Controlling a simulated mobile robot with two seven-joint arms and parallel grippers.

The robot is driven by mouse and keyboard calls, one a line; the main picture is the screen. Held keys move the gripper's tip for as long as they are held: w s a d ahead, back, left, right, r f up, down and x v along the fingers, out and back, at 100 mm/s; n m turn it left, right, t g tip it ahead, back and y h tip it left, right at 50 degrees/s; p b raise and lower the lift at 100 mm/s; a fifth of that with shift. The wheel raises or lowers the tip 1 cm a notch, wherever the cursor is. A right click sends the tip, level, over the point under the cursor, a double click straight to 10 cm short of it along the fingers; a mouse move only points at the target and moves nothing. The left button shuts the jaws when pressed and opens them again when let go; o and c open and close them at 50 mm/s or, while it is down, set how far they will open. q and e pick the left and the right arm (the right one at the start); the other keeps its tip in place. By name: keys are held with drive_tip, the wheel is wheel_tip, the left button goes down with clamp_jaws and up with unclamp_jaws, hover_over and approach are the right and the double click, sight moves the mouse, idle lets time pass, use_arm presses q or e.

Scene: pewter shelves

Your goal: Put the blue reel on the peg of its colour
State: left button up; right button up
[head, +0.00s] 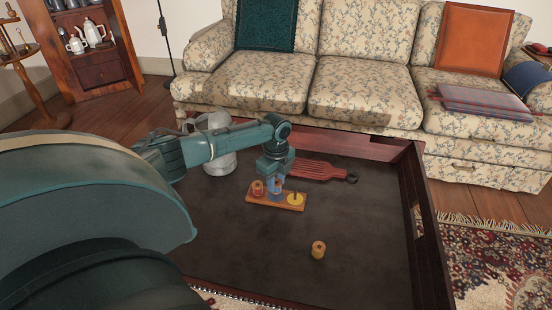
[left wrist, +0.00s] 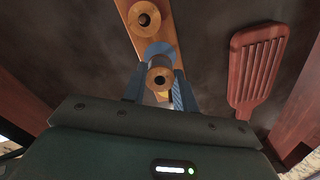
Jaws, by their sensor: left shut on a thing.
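The wooden peg board (head: 262,202) lies on the dark tray table. A red reel (head: 257,188) stands at its left end, and a yellow spot with a peg (head: 296,199) is at its right end. My left gripper (head: 276,184) points down over the middle of the board. It is shut on the blue reel (head: 275,194), which shows between the fingers in the left wrist view (left wrist: 160,78) with its holed wooden end towards the camera. The reel and fingers hide the middle peg, so I cannot tell whether the reel is around it. My right gripper is out of view.
A loose wooden-ended reel (head: 318,249) stands on the table, nearer and to the right. A red slatted paddle (head: 318,171) lies behind the board. A grey pot-like object (head: 222,163) is behind my arm. The raised table rim (head: 424,225) bounds the right side.

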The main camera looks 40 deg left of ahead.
use_arm(q)
drive_tip(key=shift+f, duration=0.55)
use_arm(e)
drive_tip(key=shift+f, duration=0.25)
use_arm(q)
drive_tip(key=o, duration=1)
wheel_tip(320, 180, up, 3)
drive_tip(key=shift+r+p, duration=0.15)
drive_tip(key=shift+p, duration=0.45)
drive_tip(key=shift+r+p, duration=1.7)
drive_tip(key=shift+r, duration=3.25)
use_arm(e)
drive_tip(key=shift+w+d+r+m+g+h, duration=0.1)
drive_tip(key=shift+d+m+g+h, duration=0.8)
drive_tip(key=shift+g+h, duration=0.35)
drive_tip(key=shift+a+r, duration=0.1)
